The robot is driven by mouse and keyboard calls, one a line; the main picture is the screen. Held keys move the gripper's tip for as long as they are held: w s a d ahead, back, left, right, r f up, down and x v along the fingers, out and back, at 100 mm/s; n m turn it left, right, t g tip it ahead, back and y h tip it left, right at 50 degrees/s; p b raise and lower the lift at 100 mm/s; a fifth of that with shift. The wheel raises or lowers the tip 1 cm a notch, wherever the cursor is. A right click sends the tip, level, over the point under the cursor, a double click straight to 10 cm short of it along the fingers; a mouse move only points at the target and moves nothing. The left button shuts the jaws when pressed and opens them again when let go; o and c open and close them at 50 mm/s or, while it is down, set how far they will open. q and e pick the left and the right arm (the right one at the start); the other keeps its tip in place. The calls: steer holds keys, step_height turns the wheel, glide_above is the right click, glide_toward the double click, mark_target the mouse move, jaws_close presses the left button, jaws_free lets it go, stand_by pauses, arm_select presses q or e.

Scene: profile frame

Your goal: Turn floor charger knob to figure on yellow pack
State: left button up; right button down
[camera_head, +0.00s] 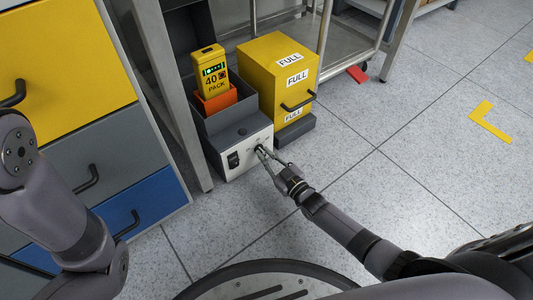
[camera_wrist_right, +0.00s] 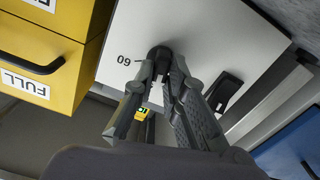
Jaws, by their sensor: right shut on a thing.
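The floor charger (camera_head: 228,158) is a grey box with a white front panel (camera_wrist_right: 215,35), standing on the floor. The yellow pack (camera_head: 209,62) stands upright in its orange-lined slot and reads "40 PACK" below a small green-lit display. My right gripper (camera_head: 263,151) is at the panel, its fingers closed around the dark knob (camera_wrist_right: 160,53). In the right wrist view, an upside-down "60" shows beside the knob. The knob's pointer and its other marks are hidden by the fingers or too small to read. My left gripper is out of view; only its arm shows.
A black rocker switch (camera_head: 233,159) is beside the knob. A yellow cabinet (camera_head: 262,72) labelled "FULL" stands right of the charger, a metal frame leg (camera_head: 178,120) left of it. Drawers (camera_head: 100,150) line the left.

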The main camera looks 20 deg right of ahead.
steer(key=shift+m, duration=1.1)
steer(key=shift+p, duration=0.3)
steer(key=c, duration=1.6)
jaws_free()
steer(key=v, duration=1.2)
steer(key=shift+r, duration=0.15)
